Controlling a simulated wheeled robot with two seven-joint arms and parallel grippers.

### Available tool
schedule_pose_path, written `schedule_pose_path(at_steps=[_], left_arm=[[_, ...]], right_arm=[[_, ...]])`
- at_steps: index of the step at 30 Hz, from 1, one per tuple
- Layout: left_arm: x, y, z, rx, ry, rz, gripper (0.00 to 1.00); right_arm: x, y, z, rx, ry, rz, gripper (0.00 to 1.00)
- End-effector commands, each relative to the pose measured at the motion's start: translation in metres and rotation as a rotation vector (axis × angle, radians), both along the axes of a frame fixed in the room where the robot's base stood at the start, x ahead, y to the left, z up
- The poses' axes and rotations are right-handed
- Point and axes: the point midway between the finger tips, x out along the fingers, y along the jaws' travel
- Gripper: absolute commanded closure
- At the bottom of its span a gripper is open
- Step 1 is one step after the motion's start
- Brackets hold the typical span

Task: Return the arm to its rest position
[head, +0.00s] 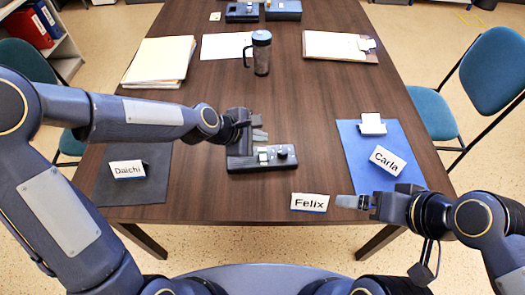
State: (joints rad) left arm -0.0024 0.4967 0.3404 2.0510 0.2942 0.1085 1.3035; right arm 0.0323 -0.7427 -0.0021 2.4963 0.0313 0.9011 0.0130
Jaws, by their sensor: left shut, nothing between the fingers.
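My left gripper (258,128) is shut and empty over the middle of the dark wooden table (210,190). It is just behind a black device (284,163) with a small light label and a knob, and partly overlaps it in the picture; I cannot tell whether they touch. My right gripper (350,202) is at the front right of the table, pointing left, beside the Felix name card (310,202). I see it from the side and cannot tell how far its fingers are apart.
A Daichi card (128,169) stands on a dark mat (150,190) at left. A dark mug (261,55), folders (160,62) and a clipboard (340,46) are farther back.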

Motion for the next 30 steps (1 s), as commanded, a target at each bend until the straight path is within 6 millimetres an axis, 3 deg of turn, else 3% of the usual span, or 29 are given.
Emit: schedule_pose_path(at_steps=[17,20,23,30], left_arm=[[-0.002,0.005,0.005,0.015,-0.016,-0.013,1.00],[-0.010,0.023,0.023,0.078,-0.078,-0.071,1.00],[-0.030,0.056,0.050,0.196,-0.178,-0.180,1.00],[-0.114,0.140,0.102,0.533,-0.403,-0.509,1.00]], right_arm=[[0.000,0.000,0.001,0.000,0.000,0.000,0.00],[0.000,0.000,0.004,0.000,0.000,0.000,0.00],[0.000,0.000,0.009,0.000,0.000,0.000,0.00],[0.000,0.000,0.021,0.000,0.000,0.000,0.00]])
